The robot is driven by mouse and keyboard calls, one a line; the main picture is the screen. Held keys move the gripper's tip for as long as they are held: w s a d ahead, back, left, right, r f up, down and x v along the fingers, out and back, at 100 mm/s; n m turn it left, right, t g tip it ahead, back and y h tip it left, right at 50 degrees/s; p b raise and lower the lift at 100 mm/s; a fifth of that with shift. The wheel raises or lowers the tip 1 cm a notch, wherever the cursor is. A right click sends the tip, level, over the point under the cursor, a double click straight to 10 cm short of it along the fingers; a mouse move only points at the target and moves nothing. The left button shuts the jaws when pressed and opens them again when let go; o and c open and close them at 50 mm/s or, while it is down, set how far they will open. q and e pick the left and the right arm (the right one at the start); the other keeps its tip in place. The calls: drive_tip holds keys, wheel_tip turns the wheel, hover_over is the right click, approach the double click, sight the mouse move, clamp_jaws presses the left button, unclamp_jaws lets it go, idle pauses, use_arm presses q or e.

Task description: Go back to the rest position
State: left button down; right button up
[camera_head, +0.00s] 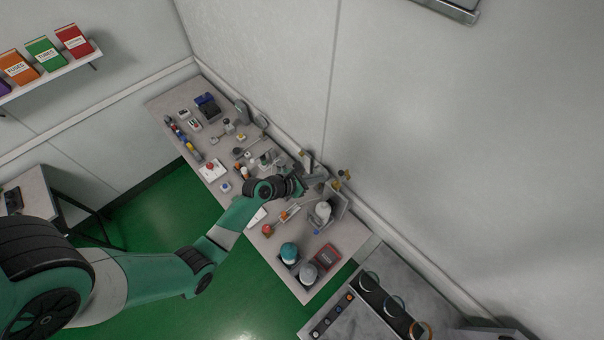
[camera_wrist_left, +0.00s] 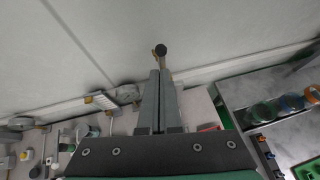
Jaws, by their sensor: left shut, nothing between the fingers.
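My left arm reaches in from the left in the head view, and its gripper (camera_head: 318,180) is over the far-right part of the bench (camera_head: 318,285), near the wall. In the left wrist view the two grey fingers of my left gripper (camera_wrist_left: 160,78) are shut together with nothing between them. A small dark knob on a brass-coloured stem (camera_wrist_left: 160,50) shows just beyond the fingertips; I cannot tell whether they touch it. My right gripper is in neither view.
The bench holds many small items, including a teal-topped container (camera_head: 289,252), a grey-topped one (camera_head: 309,272) and a red device (camera_head: 327,256). A grey unit with rings (camera_head: 385,300) stands at the lower right. The wall rises close behind the bench. Green floor (camera_head: 160,215) lies open in front.

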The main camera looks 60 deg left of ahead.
use_arm(q)
drive_tip(key=v, duration=0.6)
drive_tip(key=shift+r+p, duration=0.35)
drive_tip(key=shift+r, duration=0.1)
drive_tip(key=shift+s, duration=0.15)
